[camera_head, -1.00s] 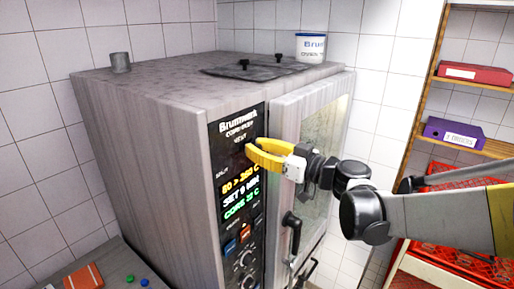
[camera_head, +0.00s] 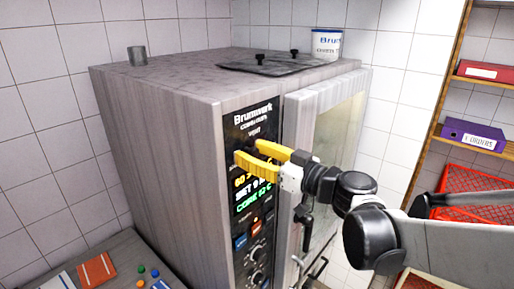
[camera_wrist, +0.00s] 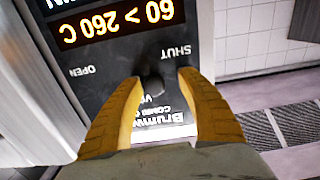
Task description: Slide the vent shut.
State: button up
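The oven's vent control is a dark round knob (camera_wrist: 153,88) on the black front panel (camera_head: 241,133). In the wrist view, which is upside down, it sits between the printed words OPEN and SHUT, closer to SHUT. My gripper (camera_head: 249,153) has yellow fingers and reaches the panel just below the VENT label. In the wrist view the fingers (camera_wrist: 158,78) are spread on either side of the knob, with a gap on each side. I cannot tell how deep the fingertips reach around it. In the head view the fingers mostly hide the knob.
The grey oven (camera_head: 165,140) has a glass door (camera_head: 325,130) right of the panel, with a dark handle. Lit displays and dials lie below the vent. A dark tray and a white tub (camera_head: 326,45) stand on top. Shelves with binders (camera_head: 473,135) and red crates are at right.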

jog(key=shift+w+d, duration=0.1)
jog(key=shift+d, duration=0.1)
jog(key=v, duration=1.1)
jog(key=shift+s+d, duration=0.2)
jog(key=shift+s, duration=0.25)
jog(key=s+f+m+g+h+b, duration=0.25)
jog(key=f+b, duration=0.75)
jog(key=f, duration=0.5)
jog(key=s+f+m+g+h+b, duration=0.1)
jog(key=s+f+m+h+b, duration=0.2)
jog(key=f+b, duration=0.85)
jog(key=s+d+f+m+h+b, duration=0.1)
jog(key=s+d+f+h+b, duration=0.1)
jog(key=f+b, duration=0.4)
jog(key=s+d+f+m+h+b, duration=0.2)
jog(key=d+f+b, duration=0.4)
jog(key=f, duration=0.8)
jog(key=s+d+f+m+h+b, duration=0.2)
jog(key=s+d+f+h+b, duration=0.2)
jog(key=f, duration=0.6)
jog(key=d+b, duration=0.1)
jog(key=b, duration=0.1)
jog(key=shift+s+d+h+b, duration=0.2)
jog(key=shift+d+h+b, duration=0.15)
jog(key=shift+b, duration=0.05)
